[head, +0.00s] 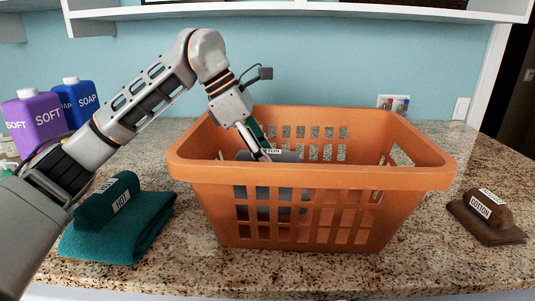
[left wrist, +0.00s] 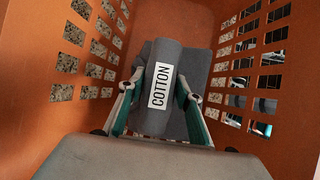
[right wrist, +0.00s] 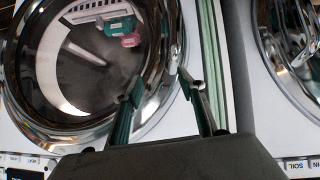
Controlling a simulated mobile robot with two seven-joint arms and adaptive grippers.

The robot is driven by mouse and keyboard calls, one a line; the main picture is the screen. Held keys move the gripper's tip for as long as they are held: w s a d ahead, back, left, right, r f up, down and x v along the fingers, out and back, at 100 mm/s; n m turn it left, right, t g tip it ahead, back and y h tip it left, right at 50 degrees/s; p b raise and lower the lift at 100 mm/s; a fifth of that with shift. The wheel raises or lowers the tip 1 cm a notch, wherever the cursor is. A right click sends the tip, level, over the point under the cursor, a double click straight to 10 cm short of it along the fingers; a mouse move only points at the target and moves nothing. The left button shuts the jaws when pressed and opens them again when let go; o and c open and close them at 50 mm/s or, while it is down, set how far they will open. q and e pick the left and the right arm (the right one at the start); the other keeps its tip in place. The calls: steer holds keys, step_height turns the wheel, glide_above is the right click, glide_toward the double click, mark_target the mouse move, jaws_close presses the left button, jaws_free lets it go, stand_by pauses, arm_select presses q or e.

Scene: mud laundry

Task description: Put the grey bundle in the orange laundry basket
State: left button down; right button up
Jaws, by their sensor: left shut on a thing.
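The orange laundry basket (head: 310,180) stands on the granite counter. The grey bundle (head: 265,200) is inside it, seen over the rim and through the slots. In the left wrist view the grey bundle (left wrist: 181,62) carries a white COTTON label, and the basket's walls (left wrist: 45,115) rise around it. My left gripper (head: 262,155) reaches down into the basket. Its fingers (left wrist: 160,95) are on both sides of the bundle's roll and shut on it. My right gripper (right wrist: 160,85) is open and empty, in front of a round washer door, away from the counter.
A teal bundle (head: 125,220) labelled HOT lies left of the basket. A brown bundle (head: 487,215) labelled COTTON lies to the right. Purple SOFT (head: 35,120) and blue SOAP (head: 82,100) bottles stand at the back left. A shelf (head: 300,10) hangs above.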

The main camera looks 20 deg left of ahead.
arm_select(q)
steer(key=c, duration=1.3)
jaws_free()
steer(key=shift+r, duration=0.15)
steer(key=v, duration=1.1)
steer(key=shift+a+r, duration=0.15)
steer(key=shift+r, duration=0.05)
step_height(320, 180, up, 12)
steer(key=shift+a+r, duration=0.1)
steer(key=shift+r, duration=0.05)
steer(key=shift+s, duration=0.1)
